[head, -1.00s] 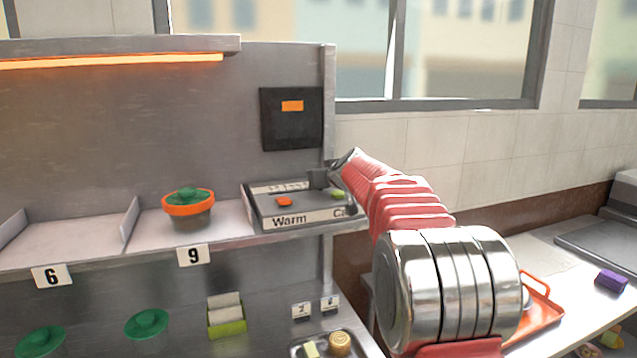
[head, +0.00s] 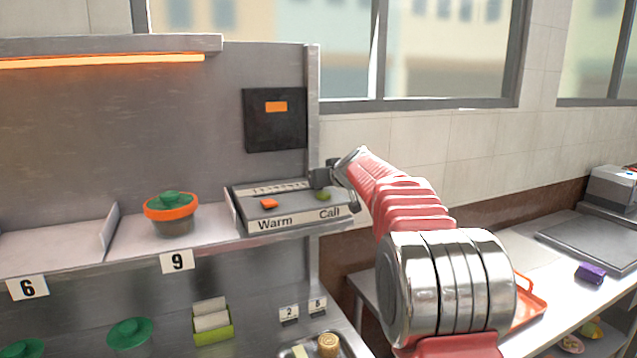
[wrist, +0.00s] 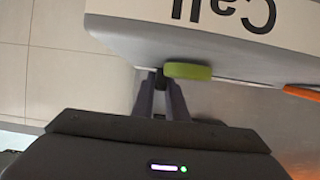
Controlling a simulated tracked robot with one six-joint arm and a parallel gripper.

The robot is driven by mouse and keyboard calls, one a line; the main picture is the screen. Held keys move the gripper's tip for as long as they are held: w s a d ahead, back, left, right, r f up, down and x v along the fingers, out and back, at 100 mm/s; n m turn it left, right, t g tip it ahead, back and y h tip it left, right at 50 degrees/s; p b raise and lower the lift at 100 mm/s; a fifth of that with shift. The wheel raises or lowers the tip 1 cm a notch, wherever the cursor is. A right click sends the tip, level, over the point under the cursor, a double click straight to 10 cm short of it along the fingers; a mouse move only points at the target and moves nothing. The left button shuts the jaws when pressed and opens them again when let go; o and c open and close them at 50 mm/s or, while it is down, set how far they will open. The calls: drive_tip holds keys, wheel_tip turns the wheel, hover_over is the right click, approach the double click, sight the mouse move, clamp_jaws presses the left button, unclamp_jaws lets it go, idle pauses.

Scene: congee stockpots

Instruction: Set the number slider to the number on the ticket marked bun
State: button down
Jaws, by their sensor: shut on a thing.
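The control panel (head: 285,222) is a grey box on the right end of the shelf, marked Warm and Call on its front. A row of small marks (head: 280,187), too small to read, runs along its back edge. An orange button (head: 268,203) and a green button (head: 323,196) are on top. My gripper (head: 320,178) is at the right end of that row, behind the green button. In the wrist view my gripper (wrist: 160,88) is shut on a small dark knob (wrist: 160,77), beside the green button (wrist: 188,71). No ticket marked bun can be read.
A black display (head: 274,120) with an orange patch hangs above the panel. An orange-rimmed pot (head: 171,215) stands left of it. Below are a green holder with pale cards (head: 212,322) and tags 2 (head: 289,313) and 8 (head: 317,305). An orange tray (head: 530,300) lies right.

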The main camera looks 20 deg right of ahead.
drive_tip(key=shift+d, duration=0.35)
drive_tip(key=c, duration=2)
unclamp_jaws()
drive_tip(key=shift+d, duration=0.1)
drive_tip(key=shift+o, duration=1.2)
drive_tip(key=shift+s, duration=0.15)
drive_tip(key=a+v, duration=0.1)
drive_tip(key=v, duration=1.2)
drive_tip(key=shift+s+d, duration=0.3)
drive_tip(key=shift+d, duration=0.05)
drive_tip(key=shift+r, duration=0.1)
drive_tip(key=shift+a, duration=0.1)
